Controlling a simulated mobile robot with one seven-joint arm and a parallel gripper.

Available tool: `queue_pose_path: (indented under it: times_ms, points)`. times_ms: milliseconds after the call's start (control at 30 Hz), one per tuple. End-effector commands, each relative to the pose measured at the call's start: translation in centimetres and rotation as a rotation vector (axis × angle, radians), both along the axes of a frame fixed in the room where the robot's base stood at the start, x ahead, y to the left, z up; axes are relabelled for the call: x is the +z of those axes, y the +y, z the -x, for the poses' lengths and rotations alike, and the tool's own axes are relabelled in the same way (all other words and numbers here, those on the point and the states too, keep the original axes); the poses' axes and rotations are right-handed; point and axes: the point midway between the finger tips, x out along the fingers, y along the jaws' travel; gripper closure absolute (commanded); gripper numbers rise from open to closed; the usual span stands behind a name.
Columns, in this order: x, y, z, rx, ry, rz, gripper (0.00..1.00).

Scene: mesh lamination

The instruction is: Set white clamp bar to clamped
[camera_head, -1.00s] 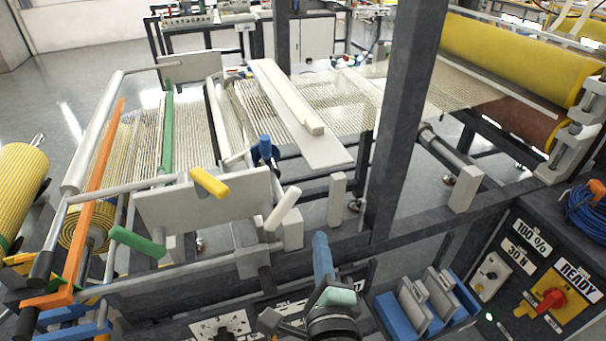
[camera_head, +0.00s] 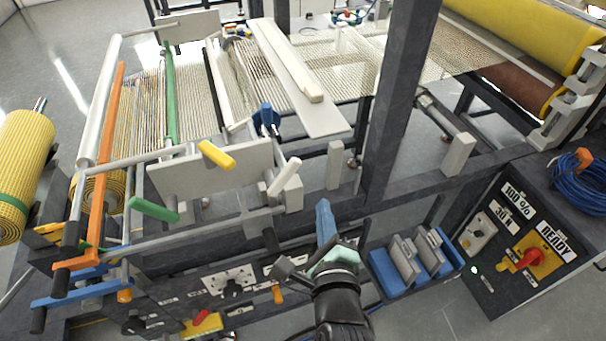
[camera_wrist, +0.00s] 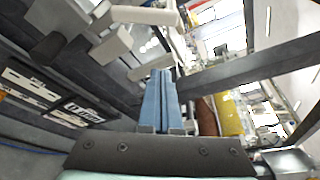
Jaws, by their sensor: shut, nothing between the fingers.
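A white cylindrical handle (camera_head: 285,177) sticks up at a tilt from the near side of the frame, right of the yellow handle. A pale bar (camera_head: 222,88) lies across the mesh strands beside a dark strip; I cannot tell for certain that it is the clamp bar joined to that handle. My gripper (camera_head: 323,205), with blue fingers, is shut and empty, pointing up, just right of and below the white handle in the picture, apart from it. In the wrist view the shut fingers (camera_wrist: 161,74) point toward pale bar and block parts (camera_wrist: 112,46).
A yellow handle (camera_head: 216,154), a green handle (camera_head: 154,209) and an orange bar (camera_head: 103,165) are to the left. A dark upright post (camera_head: 398,95) stands right of my gripper. A blue holder with grey plates (camera_head: 385,272) and a READY control panel (camera_head: 500,275) are lower right.

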Motion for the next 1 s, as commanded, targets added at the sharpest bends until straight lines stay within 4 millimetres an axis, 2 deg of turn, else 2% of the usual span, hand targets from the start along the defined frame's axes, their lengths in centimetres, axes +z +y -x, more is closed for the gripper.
queue_pose_path:
  times_ms: [533,667,1000]
  points:
    - [-1.6,-0.1,-9.4,0.0,-0.002,-0.001,1.0]
    - [0.1,1.6,-8.6,0.003,-0.002,0.002,1.0]
    - [0.7,3.0,-8.1,0.0,-0.001,0.001,1.0]
